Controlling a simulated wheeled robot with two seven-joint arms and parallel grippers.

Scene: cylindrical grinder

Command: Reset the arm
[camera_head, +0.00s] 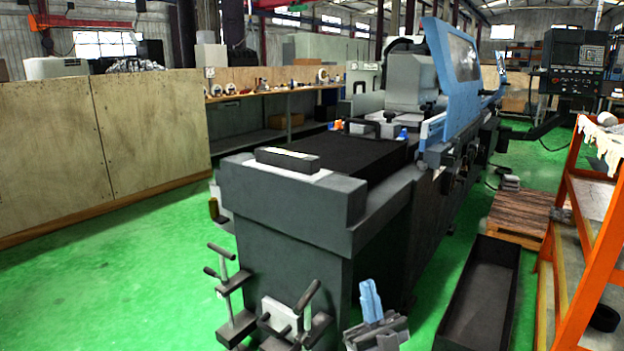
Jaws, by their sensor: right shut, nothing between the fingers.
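My right gripper (371,296) shows low in the head view, right of the middle, in front of the near end of the grinder. Its light blue fingers are together, point up and hold nothing. Its grey body shows below them, near the bottom edge of the picture. My left gripper does not show.
The grey grinder (290,225) fills the middle, with levers (228,285) at its near end. A black open bin (485,295) and an orange rack (590,240) stand on the right. Wooden panels (95,150) stand on the left. Green floor (110,290) is clear at lower left.

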